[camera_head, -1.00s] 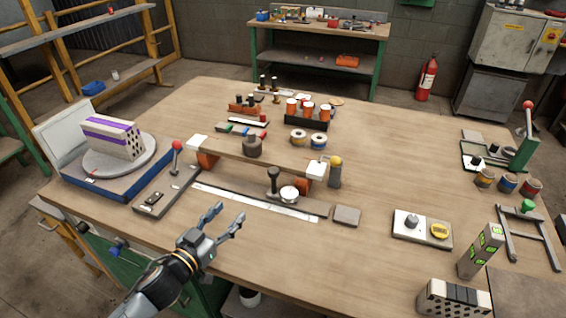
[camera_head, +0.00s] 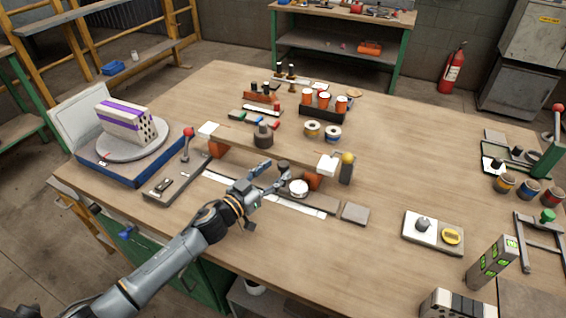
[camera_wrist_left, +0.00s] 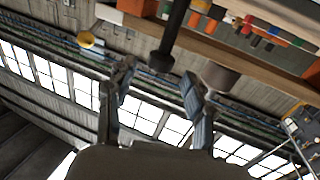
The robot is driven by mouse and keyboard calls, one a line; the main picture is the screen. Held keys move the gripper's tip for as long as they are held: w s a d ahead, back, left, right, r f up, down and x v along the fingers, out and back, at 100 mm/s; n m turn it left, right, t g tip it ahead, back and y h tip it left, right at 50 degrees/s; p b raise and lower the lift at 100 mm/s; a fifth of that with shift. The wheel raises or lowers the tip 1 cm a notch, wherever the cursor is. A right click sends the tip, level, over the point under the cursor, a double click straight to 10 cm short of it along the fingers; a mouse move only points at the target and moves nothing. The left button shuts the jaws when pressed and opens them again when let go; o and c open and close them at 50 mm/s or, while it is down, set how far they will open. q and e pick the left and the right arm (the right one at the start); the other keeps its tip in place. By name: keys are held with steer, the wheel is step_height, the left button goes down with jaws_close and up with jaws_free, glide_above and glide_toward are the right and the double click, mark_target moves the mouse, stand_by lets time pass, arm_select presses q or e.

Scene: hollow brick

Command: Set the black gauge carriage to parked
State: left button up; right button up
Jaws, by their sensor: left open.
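The black gauge carriage, with a round white dial (camera_head: 299,187) and a black knob (camera_head: 284,166), sits on a dark rail beside a white scale strip (camera_head: 300,208). My open left gripper (camera_head: 274,172) is at the carriage's left, with its fingers close around the knob. The arm and fingers hide part of the rail and the knob's stem. In the left wrist view the dark knob (camera_wrist_left: 161,62) on its stem appears between the two spread fingertips (camera_wrist_left: 159,73); whether they touch it cannot be told. My right gripper is out of view.
A long wooden bar (camera_head: 270,150) on orange supports stands just behind the rail, with a dark cylinder (camera_head: 263,135) on it. A red-knobbed lever (camera_head: 188,132) stands left, a yellow-topped post (camera_head: 347,168) right. A grey block (camera_head: 355,213) lies past the rail's right end.

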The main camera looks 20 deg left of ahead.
mark_target(279, 168)
arm_select(q)
steer(key=shift+x, duration=2.05)
steer(key=shift+s, duration=0.1)
jaws_close()
